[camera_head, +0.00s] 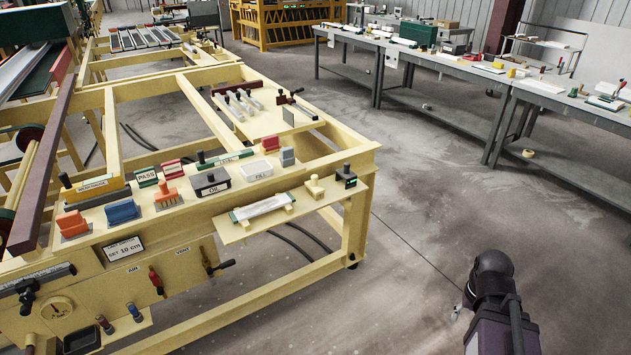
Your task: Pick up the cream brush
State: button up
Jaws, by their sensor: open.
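A small cream object with a knob-like top (315,187), which looks like the cream brush, stands on the narrow yellow side shelf (232,233) at the near right corner of the yellow machine. A dark block with a black knob and a green light (346,178) is close on its right. My arm comes in at the bottom right, over the floor. Only a small grey part of my gripper (459,310) shows left of the dark wrist, well apart from the shelf. Most of the gripper is hidden, and I see nothing held in it.
A white bar on a green-edged holder (263,207) lies left of the cream object. On the deck behind are an orange brush (168,197), a grey OIL box (211,182) and a white FILL box (257,170). Grey workbenches (440,102) line the back right.

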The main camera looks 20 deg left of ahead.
aim_at(313, 187)
jog(key=u, duration=0.6)
jog(key=i, duration=1.2)
jog(key=u, duration=0.55)
